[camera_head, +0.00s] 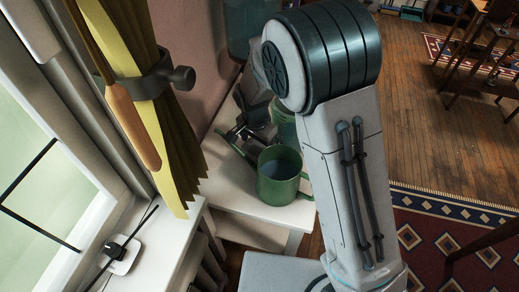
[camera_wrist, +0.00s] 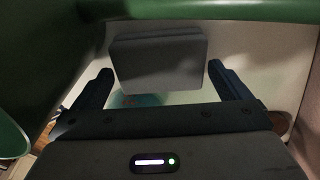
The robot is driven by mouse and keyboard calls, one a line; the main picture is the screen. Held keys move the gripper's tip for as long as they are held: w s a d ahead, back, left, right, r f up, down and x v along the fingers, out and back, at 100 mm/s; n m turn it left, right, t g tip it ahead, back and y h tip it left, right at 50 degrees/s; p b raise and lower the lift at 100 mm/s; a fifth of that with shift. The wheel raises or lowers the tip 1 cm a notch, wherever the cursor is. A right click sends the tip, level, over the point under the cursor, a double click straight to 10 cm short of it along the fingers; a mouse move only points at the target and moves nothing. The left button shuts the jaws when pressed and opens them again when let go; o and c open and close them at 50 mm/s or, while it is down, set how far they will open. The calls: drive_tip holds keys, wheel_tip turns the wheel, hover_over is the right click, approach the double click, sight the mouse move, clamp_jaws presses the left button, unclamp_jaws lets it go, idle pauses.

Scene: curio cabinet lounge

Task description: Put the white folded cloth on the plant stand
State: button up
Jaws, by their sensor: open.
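In the wrist view, a folded block-like thing (camera_wrist: 158,62), grey in the shade, lies on a pale surface (camera_wrist: 255,65); it looks like the white folded cloth. My gripper (camera_wrist: 159,70) is open, with one finger to each side of the block's near part. I cannot tell whether the fingers touch it.
A yellow curtain (camera_head: 150,110) hangs at the left. A green edge (camera_wrist: 200,10) crosses the top of the wrist view, and another green form (camera_wrist: 12,135) is at left.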

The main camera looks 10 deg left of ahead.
drive_tip(key=shift+w+d+f, duration=0.1)
drive_tip(key=shift+f, duration=1.1)
drive_tip(key=c, duration=0.7)
drive_tip(key=shift+r, duration=0.1)
